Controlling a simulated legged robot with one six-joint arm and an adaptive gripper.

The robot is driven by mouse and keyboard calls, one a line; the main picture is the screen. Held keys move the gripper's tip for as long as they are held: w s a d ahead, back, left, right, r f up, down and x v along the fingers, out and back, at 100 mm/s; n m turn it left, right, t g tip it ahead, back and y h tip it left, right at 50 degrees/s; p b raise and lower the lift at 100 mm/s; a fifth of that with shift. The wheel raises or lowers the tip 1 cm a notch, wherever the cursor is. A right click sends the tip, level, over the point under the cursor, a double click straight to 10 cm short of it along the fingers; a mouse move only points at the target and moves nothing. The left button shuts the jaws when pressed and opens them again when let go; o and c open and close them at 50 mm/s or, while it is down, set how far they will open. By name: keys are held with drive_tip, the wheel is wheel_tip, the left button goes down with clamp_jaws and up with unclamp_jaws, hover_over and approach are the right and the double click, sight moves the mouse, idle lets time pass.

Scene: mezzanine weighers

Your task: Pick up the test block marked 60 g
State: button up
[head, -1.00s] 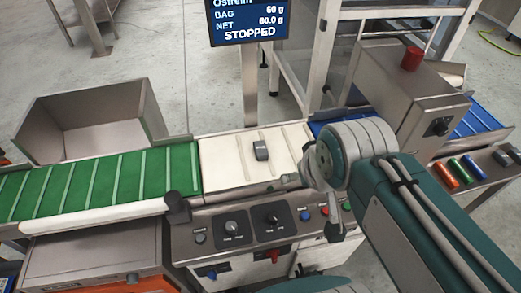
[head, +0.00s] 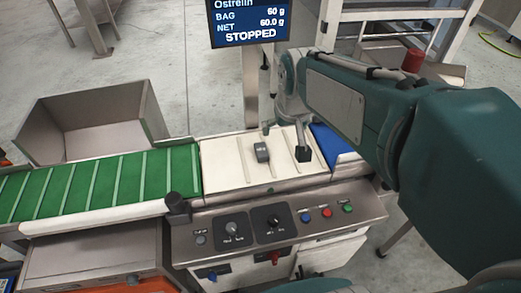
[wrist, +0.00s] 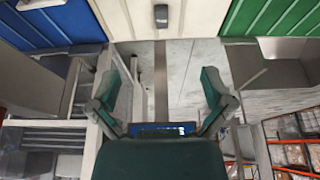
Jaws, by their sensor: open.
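The test block (head: 262,152) is a small dark grey block lying on the white belt section (head: 225,172). Its marking is too small to read. It also shows in the wrist view (wrist: 161,16) at the top centre. My gripper (head: 285,141) is above the white belt, just right of the block and apart from it. In the wrist view my gripper (wrist: 162,80) has its two fingers spread wide with nothing between them. The display (head: 247,22) reads 60 g, 60.0 g and STOPPED.
A green belt (head: 100,180) with cleats lies left of the white section, and a blue belt (head: 328,142) lies right. An open steel bin (head: 90,125) stands behind the green belt. A control panel (head: 250,225) with knobs and buttons runs along the front. The display post rises behind the white belt.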

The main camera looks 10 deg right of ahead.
drive_tip(key=w+f+g, duration=0.1)
drive_tip(key=w+f, duration=0.8)
drive_tip(key=w, duration=0.4)
drive_tip(key=g, duration=0.1)
approach(261, 149)
drive_tip(key=shift+g, duration=0.3)
drive_tip(key=f, duration=0.1)
drive_tip(key=w+f, duration=0.1)
drive_tip(key=f, duration=0.3)
drive_tip(key=shift+w+d, duration=0.1)
drive_tip(key=shift+w, duration=0.25)
wheel_tip(261, 149, down, 5)
drive_tip(key=shift+f, duration=0.2)
drive_tip(key=c, duration=1.3)
drive_tip(key=shift+r, duration=0.1)
drive_tip(key=shift+c, duration=0.2)
